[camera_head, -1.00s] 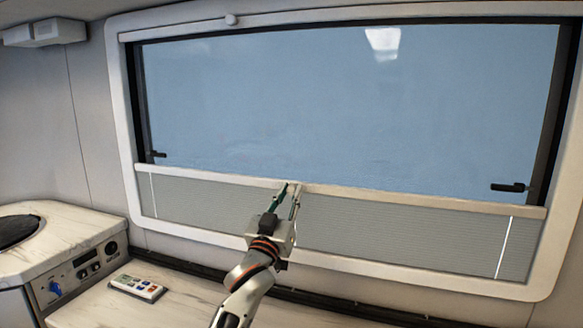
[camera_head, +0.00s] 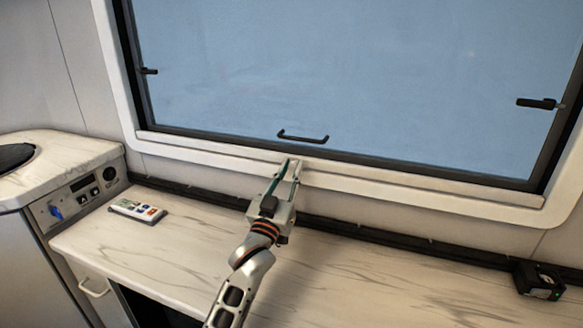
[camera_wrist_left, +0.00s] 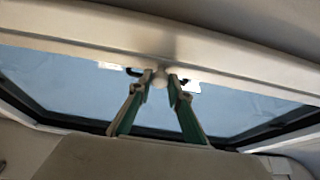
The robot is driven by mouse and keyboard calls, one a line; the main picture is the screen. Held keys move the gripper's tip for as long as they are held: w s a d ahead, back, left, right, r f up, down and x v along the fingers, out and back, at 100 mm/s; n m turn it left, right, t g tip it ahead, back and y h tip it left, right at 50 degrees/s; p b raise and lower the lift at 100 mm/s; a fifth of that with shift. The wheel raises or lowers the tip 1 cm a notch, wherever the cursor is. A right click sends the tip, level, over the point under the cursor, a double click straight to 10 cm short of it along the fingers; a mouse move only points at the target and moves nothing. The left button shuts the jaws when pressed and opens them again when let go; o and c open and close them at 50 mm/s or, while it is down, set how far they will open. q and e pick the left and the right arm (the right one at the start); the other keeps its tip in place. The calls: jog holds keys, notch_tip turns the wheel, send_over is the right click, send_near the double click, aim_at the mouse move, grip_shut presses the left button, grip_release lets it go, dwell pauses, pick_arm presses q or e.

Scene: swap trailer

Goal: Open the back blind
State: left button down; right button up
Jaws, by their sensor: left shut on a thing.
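The back blind's pale bar (camera_head: 420,188) lies low along the bottom of the window frame, and none of its grey pleated fabric shows. The window pane (camera_head: 340,80) above it is uncovered in view. My left gripper (camera_head: 293,166) is at the middle of this bar with its fingers closed on the bar's knob. In the left wrist view, the fingertips of my left gripper (camera_wrist_left: 160,76) meet around a small whitish knob (camera_wrist_left: 159,80) on the bar (camera_wrist_left: 75,32). My right gripper is in neither view.
A marble-look counter (camera_head: 390,270) runs below the window. A remote (camera_head: 137,210) lies on it at left, beside a raised unit with a control panel (camera_head: 85,193). A small black device (camera_head: 538,280) stands at right. A black window handle (camera_head: 303,137) is just above my gripper.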

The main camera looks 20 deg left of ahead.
pick_arm(q)
jog(key=c, duration=1.9)
grip_release()
jog(key=v, duration=1.2)
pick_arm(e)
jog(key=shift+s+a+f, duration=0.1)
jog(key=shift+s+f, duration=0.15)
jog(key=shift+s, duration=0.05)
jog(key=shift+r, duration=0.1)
